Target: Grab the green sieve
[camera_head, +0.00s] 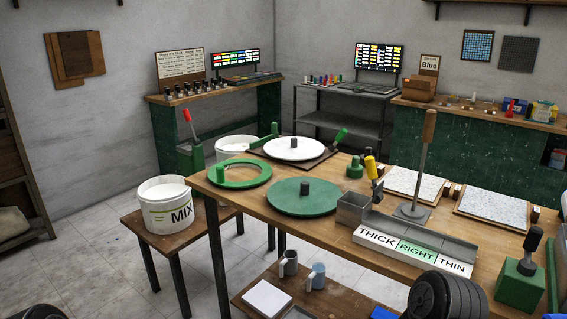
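A flat green ring (266,177) with an upright green knob lies at the left end of the wooden table; its centre looks open, with table colour showing through. A solid green disc (325,198) with a dark knob lies just right of it. I cannot tell for sure which one is the sieve; the ring looks more like it. Neither gripper can be made out in this view, and nothing is seen touching the ring or the disc.
The wooden table (320,237) also holds a white disc (294,149), a grey tray marked THICK, RIGHT, THIN (415,247), a tall stand (426,160) and speckled slabs (415,184). A MIX bucket (165,207) stands on a low table at left. A dark ribbed round shape (447,297) blocks the lower right.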

